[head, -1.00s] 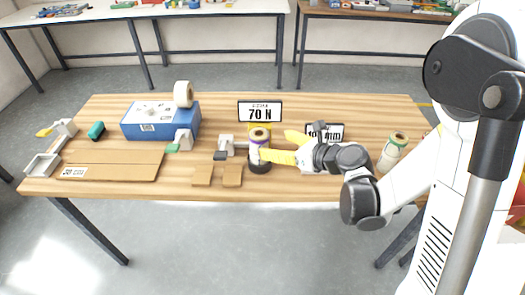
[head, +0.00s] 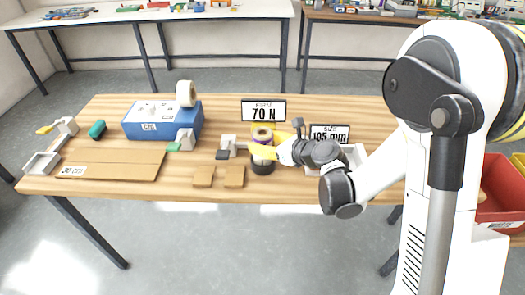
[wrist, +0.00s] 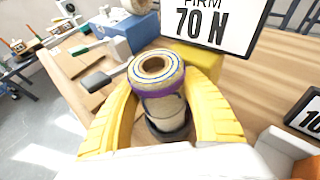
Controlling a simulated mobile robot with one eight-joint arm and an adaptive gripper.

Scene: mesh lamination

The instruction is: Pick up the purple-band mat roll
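The purple-band mat roll (wrist: 162,104) stands upright in a dark round holder (wrist: 168,134), a pale roll with a brown core and a purple band near its top. In the head view the roll (head: 262,140) is just in front of the 70 N sign. My gripper (wrist: 165,92) has its two yellow fingers on either side of the roll, close to its sides, and they look open. Firm contact cannot be made out. In the head view my gripper (head: 275,144) reaches in from the right and partly covers the roll.
The 70 N sign (head: 263,111) stands close behind, and the 105 mm sign (head: 329,134) is to the right beside a white tray (head: 355,155). A white clamp (head: 229,142) stands left of the roll. Brown pads (head: 203,176) lie at the front edge. A blue box (head: 160,122) is further left.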

